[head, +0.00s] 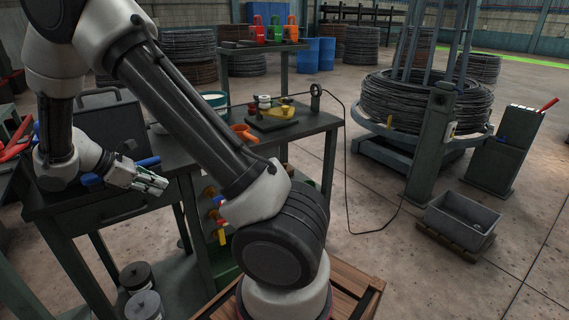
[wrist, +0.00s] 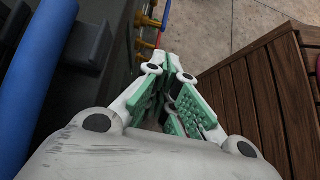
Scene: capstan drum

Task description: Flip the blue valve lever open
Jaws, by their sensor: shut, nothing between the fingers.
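A small blue lever (head: 217,200) shows among colored valve parts on the side of the dark bench, partly covered by my arm. A yellow lever (head: 222,237) hangs below it. In the wrist view, the valve row (wrist: 150,22) shows small at the top edge, with bits of red, blue and yellow; the blue lever's exact angle is too small to tell. My gripper (head: 160,184) is shut and empty, in front of the bench and left of the valves, apart from them. Its green-padded fingers (wrist: 172,60) point toward the floor near the valve row in the wrist view.
A thick blue bar (wrist: 42,75) lies close at left in the wrist view. Wooden slats (wrist: 255,100) are at right. Two dark canisters (head: 142,303) stand low at left.

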